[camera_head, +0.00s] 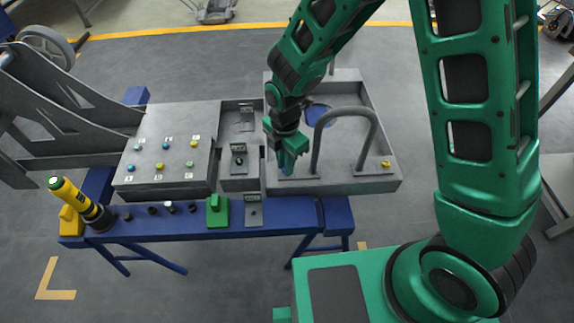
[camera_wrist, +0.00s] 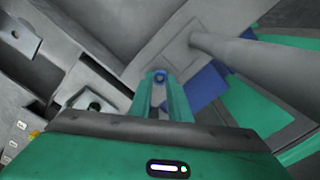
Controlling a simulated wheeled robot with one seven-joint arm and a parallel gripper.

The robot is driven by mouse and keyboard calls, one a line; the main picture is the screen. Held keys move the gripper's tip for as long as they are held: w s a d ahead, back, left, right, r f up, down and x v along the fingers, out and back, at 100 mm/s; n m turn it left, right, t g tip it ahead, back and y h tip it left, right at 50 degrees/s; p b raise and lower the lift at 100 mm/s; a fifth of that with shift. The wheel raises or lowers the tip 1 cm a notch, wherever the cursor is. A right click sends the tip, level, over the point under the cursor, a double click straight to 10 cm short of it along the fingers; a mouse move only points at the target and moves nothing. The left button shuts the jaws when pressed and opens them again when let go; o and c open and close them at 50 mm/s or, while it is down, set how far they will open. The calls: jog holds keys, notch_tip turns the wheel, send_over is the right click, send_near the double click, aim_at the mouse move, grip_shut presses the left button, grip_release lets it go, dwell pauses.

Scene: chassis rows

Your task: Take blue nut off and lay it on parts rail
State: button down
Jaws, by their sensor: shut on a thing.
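A small blue nut (camera_wrist: 160,76) shows between my fingertips in the wrist view. My gripper (camera_wrist: 160,92) is shut on it, with one green finger on each side. In the head view my gripper (camera_head: 287,168) points down at the front left corner of the grey open tray (camera_head: 345,186), left of the hooped handle. The nut is hidden there by the fingers. Whether it still sits on its stud I cannot tell. A blue rail (camera_head: 275,218) runs along the front of the bench; I take it as the parts rail.
The grey hooped handle (camera_head: 374,135) stands close right of my gripper. A yellow nut (camera_head: 386,163) is in the tray's front right corner. A grey box (camera_head: 140,180) with coloured nuts is on the left. The rail carries a green block (camera_head: 217,212), a yellow-black tool (camera_head: 80,203) and small dark parts.

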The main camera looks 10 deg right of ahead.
jog(key=r, duration=0.4)
jog(key=shift+a+r, duration=0.2)
jog(key=shift+r, duration=0.1)
jog(key=s+a+r, duration=0.5)
jog(key=a+r, duration=0.1)
jog(key=a, duration=0.3)
jog(key=shift+s+a+r, duration=0.2)
jog(key=shift+s+a, duration=0.15)
jog(key=shift+a, duration=0.05)
